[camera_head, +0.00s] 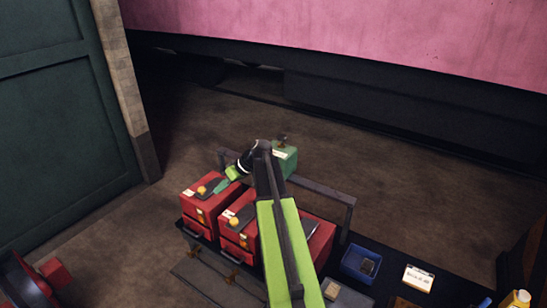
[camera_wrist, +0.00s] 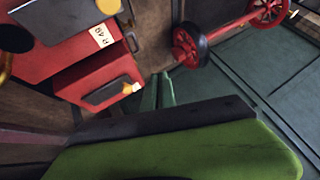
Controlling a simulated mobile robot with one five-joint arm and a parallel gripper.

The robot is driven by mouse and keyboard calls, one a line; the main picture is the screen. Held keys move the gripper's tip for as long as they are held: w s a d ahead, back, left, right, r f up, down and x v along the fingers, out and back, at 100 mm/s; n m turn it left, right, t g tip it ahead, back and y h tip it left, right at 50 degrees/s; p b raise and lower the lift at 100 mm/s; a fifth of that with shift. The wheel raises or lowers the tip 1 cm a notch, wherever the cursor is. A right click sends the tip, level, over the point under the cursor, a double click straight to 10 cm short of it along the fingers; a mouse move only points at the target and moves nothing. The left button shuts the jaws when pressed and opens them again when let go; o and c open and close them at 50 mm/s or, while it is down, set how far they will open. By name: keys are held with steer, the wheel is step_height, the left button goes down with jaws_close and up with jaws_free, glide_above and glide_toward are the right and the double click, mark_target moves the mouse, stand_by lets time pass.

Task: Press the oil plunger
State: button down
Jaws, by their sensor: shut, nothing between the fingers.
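No part is plainly marked as the oil plunger. A green box (camera_head: 285,158) with a small dark fitting on top stands behind the red boxes, partly hidden by my arm; it may carry the plunger. My gripper (camera_head: 219,187) is shut and empty, reaching left over the tops of the red boxes. In the wrist view its green fingertips (camera_wrist: 165,88) are together, near a red box (camera_wrist: 100,88) with a yellow knob (camera_wrist: 127,88). I cannot tell whether they touch anything.
Red boxes with dark tops, white labels and yellow knobs stand in a row, the leftmost (camera_head: 206,205) nearest my fingertips. A grey rail (camera_head: 325,186) runs behind them. A blue bin (camera_head: 361,264) and a label card (camera_head: 418,278) lie right. Red wheels (camera_wrist: 190,45) stand beyond.

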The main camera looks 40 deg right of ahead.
steer(key=s+a+f+g+h, duration=0.2)
steer(key=s+a, duration=0.3)
steer(key=a, duration=0.4)
steer(key=s+a+f+m+g+h, duration=0.1)
steer(key=s+a+f+g+h, duration=0.1)
steer(key=s+a, duration=0.3)
steer(key=s+a+f+m+g+h, duration=0.1)
steer(key=s+a, duration=0.4)
steer(key=a, duration=0.8)
step_height(320, 180, down, 2)
steer(key=shift+a+f+g+h+b, duration=0.15)
steer(key=shift+g+h+b, duration=0.3)
steer(key=shift+g+h, duration=0.05)
